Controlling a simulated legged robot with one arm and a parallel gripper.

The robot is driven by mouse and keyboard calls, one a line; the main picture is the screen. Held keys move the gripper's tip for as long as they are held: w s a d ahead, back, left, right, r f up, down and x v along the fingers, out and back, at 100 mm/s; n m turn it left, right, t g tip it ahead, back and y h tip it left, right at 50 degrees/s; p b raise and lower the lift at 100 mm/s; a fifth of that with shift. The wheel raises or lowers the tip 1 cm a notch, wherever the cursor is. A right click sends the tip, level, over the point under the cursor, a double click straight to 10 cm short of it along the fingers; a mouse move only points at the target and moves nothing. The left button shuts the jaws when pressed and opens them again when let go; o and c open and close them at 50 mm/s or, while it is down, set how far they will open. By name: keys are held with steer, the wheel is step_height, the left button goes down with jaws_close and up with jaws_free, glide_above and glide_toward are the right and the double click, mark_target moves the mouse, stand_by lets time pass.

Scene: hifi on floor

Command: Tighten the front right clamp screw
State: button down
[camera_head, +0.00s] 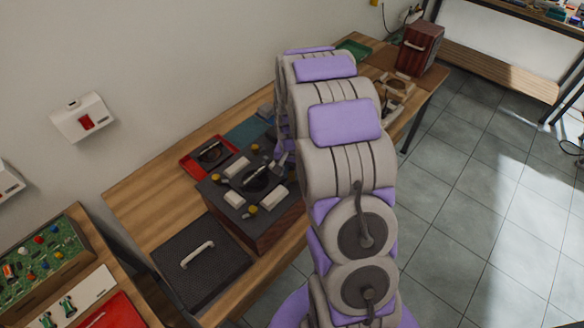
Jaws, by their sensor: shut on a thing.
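The dark box-shaped device (272,232) with reddish-brown wooden sides stands on the wooden bench. Its top carries pale blocks, a dark round part in the middle and yellow screw heads (253,209) near the corners. Three yellow heads show; the corner on the right is covered by my arm. My gripper (282,158) shows only in part, purple and grey, at the left edge of my arm. It is low at the right side of the device. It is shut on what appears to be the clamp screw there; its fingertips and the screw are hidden.
A black lid with a pale handle (198,254) lies left of the device. A red tray (190,166) lies behind it. The wooden bench (150,212) runs along the wall; a brown box (418,50) stands at its far end. Tiled floor (470,200) is open on the right.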

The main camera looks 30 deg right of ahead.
mark_target(292, 173)
steer(key=m+p, duration=0.3)
steer(key=m, duration=0.2)
steer(key=shift+r, duration=0.2)
steer(key=shift+f+m+p, duration=0.1)
steer(key=shift+m+p, duration=0.85)
steer(key=shift+m, duration=1.05)
steer(key=c, duration=0.9)
jaws_free()
steer(key=shift+f, duration=0.1)
step_height(292, 173, up, 17)
steer(key=shift+w+r+p, duration=0.1)
steer(key=shift+r+p, duration=0.1)
steer(key=shift+p, duration=0.5)
